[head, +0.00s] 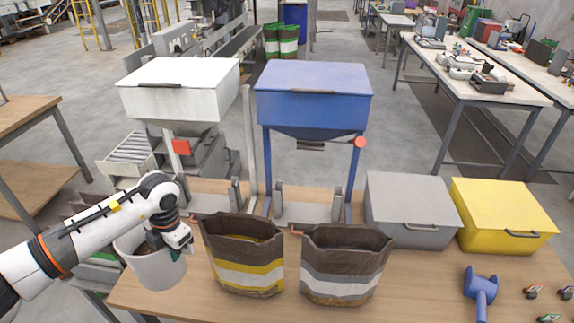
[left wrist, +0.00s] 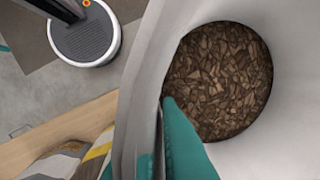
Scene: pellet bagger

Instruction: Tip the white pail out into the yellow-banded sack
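The white pail (head: 152,270) is at the left end of the table, roughly upright. In the left wrist view, brown chips (left wrist: 218,82) lie inside its white wall (left wrist: 290,135). My left gripper (head: 178,246) is at the pail's right rim, with a teal finger (left wrist: 185,140) inside the wall; it looks shut on the rim. The yellow-banded sack (head: 247,272) stands open on the table just right of the pail, and its banded side shows partly in the left wrist view (left wrist: 95,152). The pail's underside contact is unclear. My right gripper is out of view.
A grey-and-white-banded sack (head: 343,285) stands right of the yellow-banded one. White (head: 180,85) and blue (head: 313,90) hoppers rise behind. Grey (head: 412,207) and yellow (head: 502,215) bins and a blue scoop-like tool (head: 480,290) are at the right. Bare wooden table (head: 425,275) lies between.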

